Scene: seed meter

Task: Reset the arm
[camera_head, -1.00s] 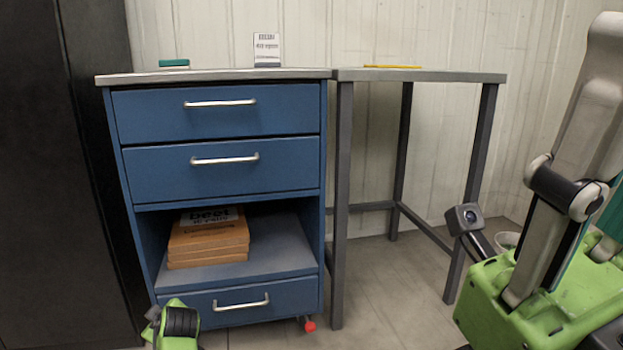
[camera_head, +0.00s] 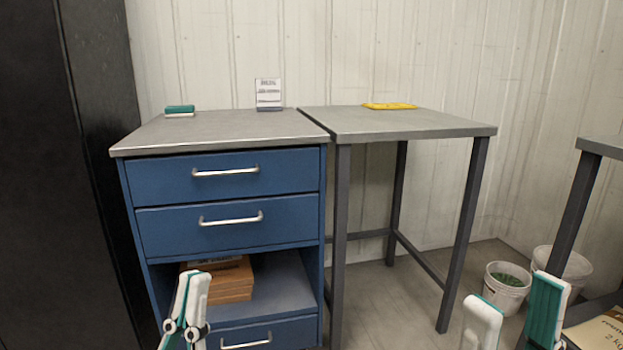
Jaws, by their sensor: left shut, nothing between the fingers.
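My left gripper (camera_head: 191,280) shows at the lower left, in front of the blue cabinet (camera_head: 132,215). Its white and teal fingers point up and lie together, with nothing between them. My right gripper (camera_head: 516,290) shows at the lower right, in front of the floor beside the grey table (camera_head: 400,122). Its two white and teal fingers stand well apart with nothing seen between them. The lower parts of both arms are out of the picture.
A teal-topped block (camera_head: 180,110) and a small white sign (camera_head: 268,94) stand on the cabinet. A yellow item (camera_head: 389,106) lies on the table. Cardboard boxes (camera_head: 230,285) fill part of the open shelf. Buckets (camera_head: 506,285) stand at right, near another table (camera_head: 602,146).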

